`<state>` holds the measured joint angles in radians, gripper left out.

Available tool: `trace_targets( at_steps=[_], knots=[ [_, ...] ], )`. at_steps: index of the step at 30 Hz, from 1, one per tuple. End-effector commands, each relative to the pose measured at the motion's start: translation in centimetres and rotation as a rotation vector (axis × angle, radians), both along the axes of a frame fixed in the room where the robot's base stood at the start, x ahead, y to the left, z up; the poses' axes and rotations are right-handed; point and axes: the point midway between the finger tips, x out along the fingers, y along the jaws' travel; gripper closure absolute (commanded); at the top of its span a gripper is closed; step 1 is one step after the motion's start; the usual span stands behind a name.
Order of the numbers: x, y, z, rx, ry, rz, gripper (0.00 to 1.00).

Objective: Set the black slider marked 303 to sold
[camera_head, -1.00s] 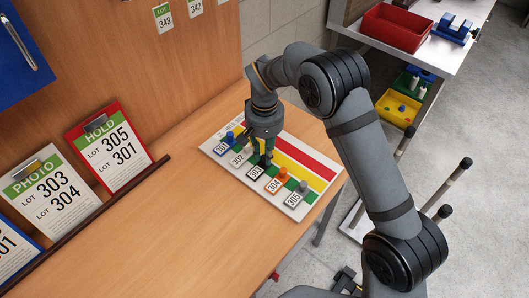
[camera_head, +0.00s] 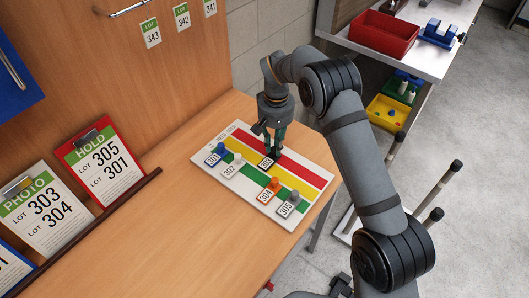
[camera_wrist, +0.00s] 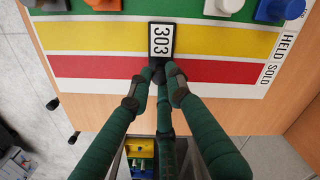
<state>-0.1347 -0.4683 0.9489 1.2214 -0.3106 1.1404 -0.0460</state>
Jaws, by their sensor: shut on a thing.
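The black slider (camera_head: 266,163) marked 303 is on the white board (camera_head: 236,188) with green, yellow and red stripes. In the wrist view its label (camera_wrist: 162,40) lies over the yellow band (camera_wrist: 90,39), and its knob end reaches the red band (camera_wrist: 90,68). The wrist view shows SOLD lettering (camera_wrist: 268,75) beside red and HELD beside yellow. My gripper (camera_head: 276,154) is shut on the black slider's knob, which its dark green fingers partly hide; the fingers also show in the wrist view (camera_wrist: 157,85).
Blue 301 (camera_head: 221,149), white 302 (camera_head: 237,158), orange 304 (camera_head: 273,184) and grey 305 (camera_head: 294,198) sliders sit at the green band. HOLD (camera_head: 99,165) and PHOTO (camera_head: 43,208) clipboards lean at left. The wooden table in front is clear.

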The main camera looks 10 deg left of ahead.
Motion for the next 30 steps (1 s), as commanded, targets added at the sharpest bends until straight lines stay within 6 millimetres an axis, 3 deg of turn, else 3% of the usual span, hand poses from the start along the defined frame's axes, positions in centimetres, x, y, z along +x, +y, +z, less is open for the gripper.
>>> trace_targets(
  at_steps=[11,12,21,30],
  knots=[
    [0.91,-0.35,0.14,0.001,-0.010,0.002,1.00],
    [0.92,-0.35,0.15,0.001,-0.010,0.002,0.82],
    [0.72,-0.29,0.08,0.002,-0.005,0.001,0.64],
    [0.60,-0.21,0.15,0.001,-0.003,0.001,0.63]
  ],
)
